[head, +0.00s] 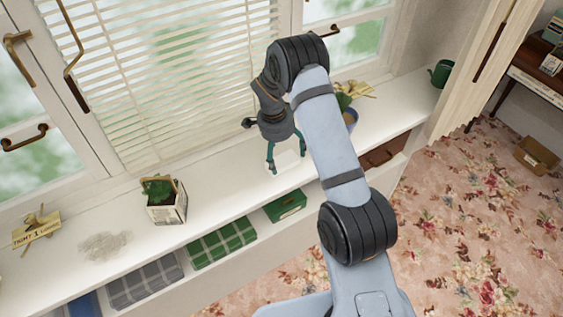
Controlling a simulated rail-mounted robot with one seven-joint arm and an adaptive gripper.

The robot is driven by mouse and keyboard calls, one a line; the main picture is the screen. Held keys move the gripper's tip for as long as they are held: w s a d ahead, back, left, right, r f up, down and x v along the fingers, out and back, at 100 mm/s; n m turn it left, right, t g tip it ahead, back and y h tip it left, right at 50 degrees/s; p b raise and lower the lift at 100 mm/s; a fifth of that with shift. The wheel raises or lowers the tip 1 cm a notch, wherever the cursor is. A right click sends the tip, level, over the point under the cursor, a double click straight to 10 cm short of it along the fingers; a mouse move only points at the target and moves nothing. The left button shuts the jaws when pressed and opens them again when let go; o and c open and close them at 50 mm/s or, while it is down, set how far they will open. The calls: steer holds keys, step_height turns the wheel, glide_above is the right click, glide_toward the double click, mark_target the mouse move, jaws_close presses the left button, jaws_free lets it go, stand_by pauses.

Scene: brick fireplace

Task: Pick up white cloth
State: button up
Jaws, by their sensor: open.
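My gripper (286,160) is open, with its teal fingers pointing down close above the white window ledge (225,178). A faint white shape (289,161) shows on the ledge between and behind the fingers. It may be the white cloth, but white on white I cannot make out its edges. I cannot tell whether the fingers touch it.
A potted plant (165,207), a wooden sign (36,229) and a grey smudge (104,246) are on the ledge at left. A green watering can (441,73) is at far right. Boxes (222,243) fill the shelf below.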

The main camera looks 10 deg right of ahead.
mark_target(285, 162)
steer(key=f, duration=0.1)
steer(key=f+p, duration=0.1)
steer(key=w+f+p, duration=0.1)
steer(key=f, duration=0.1)
steer(key=shift+d, duration=0.3)
steer(key=shift+f, duration=0.2)
steer(key=c, duration=1.1)
steer(key=shift+c, duration=0.3)
